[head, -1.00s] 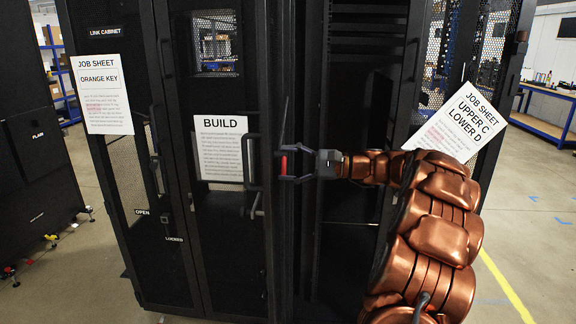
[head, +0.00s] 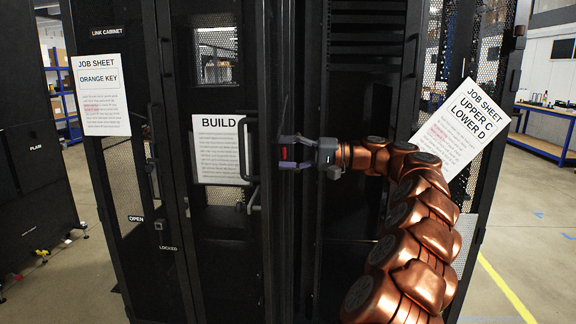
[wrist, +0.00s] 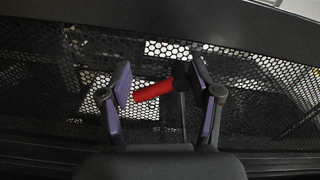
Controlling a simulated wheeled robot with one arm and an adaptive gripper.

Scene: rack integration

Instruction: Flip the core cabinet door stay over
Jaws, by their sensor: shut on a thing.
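The door stay shows as a red grip (wrist: 153,91) with a dark part beside it, between the purple-padded fingers of my gripper (wrist: 160,82) in the wrist view. In the head view my gripper (head: 284,151) reaches left to the edge of the black cabinet's open bay, and only a little red shows between its fingers. It is shut on the red-gripped stay. The rest of the stay is hidden or lost against the dark cabinet (head: 350,215). Perforated metal lies behind it in the wrist view.
The link cabinet (head: 108,30) stands left, with OPEN and LOCKED labels and an orange key job sheet (head: 101,95). A BUILD sheet (head: 219,150) hangs beside a door handle (head: 246,150). A tilted job sheet (head: 461,128) is right of my arm. Open floor lies right.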

